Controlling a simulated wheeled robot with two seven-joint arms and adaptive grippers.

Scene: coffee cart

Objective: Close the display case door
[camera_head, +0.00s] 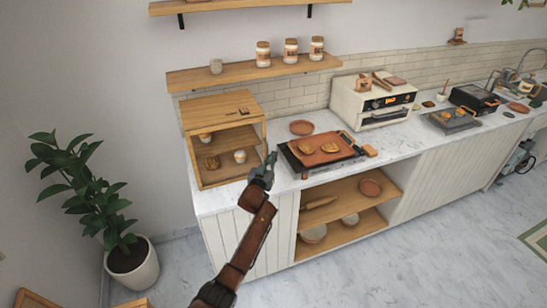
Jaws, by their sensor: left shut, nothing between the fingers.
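The wooden display case (222,107) stands on the left end of the white counter. Its front looks open, with shelves and a few cups and baked goods inside. I cannot clearly make out its door; thin wooden edges show at the front right side. My left gripper (269,163) is shut and empty, in front of the case's right front edge. I cannot tell whether it touches the case or door. My right gripper is not in view.
A griddle with a brown tray (318,148) sits just right of my left gripper. A cream oven (372,102) stands behind it. Open shelves (345,193) are below the counter. A potted plant (133,266) stands on the floor at left.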

